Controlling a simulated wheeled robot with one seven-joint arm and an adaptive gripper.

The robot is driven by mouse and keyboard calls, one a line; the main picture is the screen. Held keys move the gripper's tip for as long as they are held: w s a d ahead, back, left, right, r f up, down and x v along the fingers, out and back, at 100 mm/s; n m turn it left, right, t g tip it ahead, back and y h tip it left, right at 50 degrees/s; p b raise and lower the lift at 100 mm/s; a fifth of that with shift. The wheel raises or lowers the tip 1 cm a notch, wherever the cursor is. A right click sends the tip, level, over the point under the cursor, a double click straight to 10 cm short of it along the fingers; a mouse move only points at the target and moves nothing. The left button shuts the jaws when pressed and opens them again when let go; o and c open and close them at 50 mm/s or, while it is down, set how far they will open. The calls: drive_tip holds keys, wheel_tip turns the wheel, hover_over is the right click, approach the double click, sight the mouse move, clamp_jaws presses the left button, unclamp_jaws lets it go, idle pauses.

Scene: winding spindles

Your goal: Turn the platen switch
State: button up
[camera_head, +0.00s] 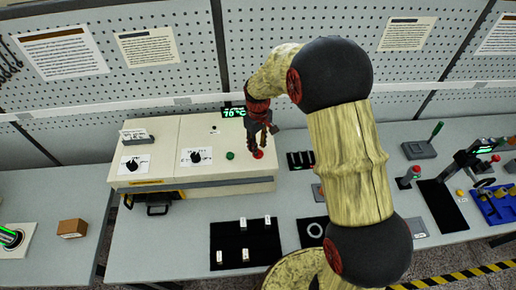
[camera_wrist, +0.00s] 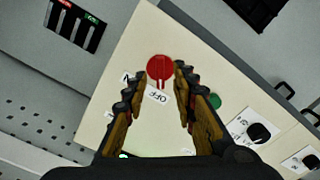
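The red round switch (camera_wrist: 160,68), which I take for the platen switch, sits on the cream machine top with an "OFF" label (camera_wrist: 157,96) beside it. A narrow red handle runs across its face toward that label. In the head view only a bit of the red switch (camera_head: 258,155) shows below my gripper. My gripper (camera_wrist: 157,78) is open, with one finger on each side of the switch in the wrist view; no contact shows. In the head view my gripper (camera_head: 257,140) points down over the right end of the machine (camera_head: 225,165).
A green button (camera_head: 230,155) and two black dials (camera_head: 195,157) (camera_head: 132,165) are left of the switch. A green display (camera_head: 233,112) stands behind it. A black rack (camera_head: 300,160) is to the right. A black mat (camera_head: 228,262) with small pieces lies in front.

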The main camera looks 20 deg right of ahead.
wheel_tip(320, 180, up, 10)
drive_tip(key=shift+f, duration=0.2)
drive_tip(key=shift+s, duration=0.1)
idle(0.5)
